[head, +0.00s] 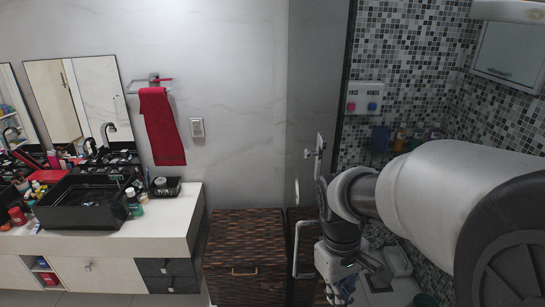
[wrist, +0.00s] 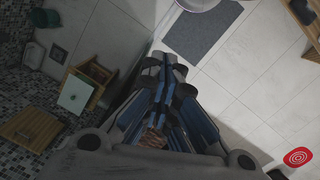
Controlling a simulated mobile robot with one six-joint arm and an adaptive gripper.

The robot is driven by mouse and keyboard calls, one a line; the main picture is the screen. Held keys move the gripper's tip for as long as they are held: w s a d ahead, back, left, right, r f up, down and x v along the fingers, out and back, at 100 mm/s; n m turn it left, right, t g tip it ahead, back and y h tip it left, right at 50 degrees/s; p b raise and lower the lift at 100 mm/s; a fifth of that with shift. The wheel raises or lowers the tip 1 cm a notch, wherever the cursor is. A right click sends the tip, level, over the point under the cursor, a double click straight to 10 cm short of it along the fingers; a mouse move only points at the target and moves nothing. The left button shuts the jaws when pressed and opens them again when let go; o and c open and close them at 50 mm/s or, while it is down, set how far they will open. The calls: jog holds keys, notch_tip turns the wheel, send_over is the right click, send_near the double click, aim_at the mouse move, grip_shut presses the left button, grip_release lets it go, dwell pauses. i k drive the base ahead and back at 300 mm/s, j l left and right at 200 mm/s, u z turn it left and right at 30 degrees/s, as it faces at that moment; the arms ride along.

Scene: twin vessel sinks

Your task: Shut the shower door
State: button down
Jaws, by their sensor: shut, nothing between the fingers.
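The shower door looks like a tinted glass panel (head: 316,60), standing open left of the shower's mosaic wall. Through it the wall and a woven hamper look darker. A long metal bar handle (head: 297,250) shows low on it, and metal fittings sit higher up. My gripper (head: 341,292) is low in the head view, just right of the handle, with its fingers pointing down. In the wrist view my gripper (wrist: 166,68) is shut and empty. My arm hides part of the shower opening. I cannot tell whether the gripper touches the glass.
A woven hamper (head: 243,255) and a white vanity (head: 110,235) with a black sink stand left. A dispenser (head: 364,98) hangs on the mosaic wall. In the wrist view, a grey mat (wrist: 202,30) lies on tiled floor and a wooden stool (wrist: 85,85) stands left.

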aim_at(319, 32)
jog(key=i+j+u, duration=0.2)
jog(key=i+j, duration=0.15)
jog(key=j, duration=0.15)
jog(key=i+j+z, duration=0.3)
jog(key=j+z, duration=0.25)
jog(key=j, duration=0.15)
jog(key=i+l+z, duration=0.1)
jog(key=i+z, duration=0.15)
jog(key=i, duration=0.25)
